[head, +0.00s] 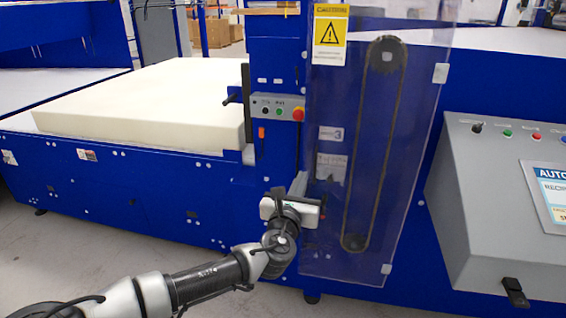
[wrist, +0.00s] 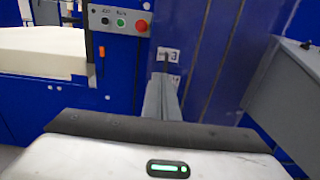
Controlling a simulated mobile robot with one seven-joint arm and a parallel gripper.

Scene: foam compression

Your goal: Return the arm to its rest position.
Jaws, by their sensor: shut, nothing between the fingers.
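My arm reaches in from the lower left of the head view. My gripper (head: 300,181) is at its end, in front of the blue machine's column, below a small control box (head: 277,107) and by the lower left part of a clear guard panel (head: 375,150). Its fingers are together and empty. In the wrist view the grey fingers (wrist: 160,92) point away toward the blue machine, below the control box (wrist: 120,19). I cannot tell the exact gap between fingertips and machine.
A large cream foam block (head: 150,95) lies on the blue machine bed at left. A grey console (head: 500,190) with buttons and a screen stands at right. The grey floor (head: 90,260) is open at lower left.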

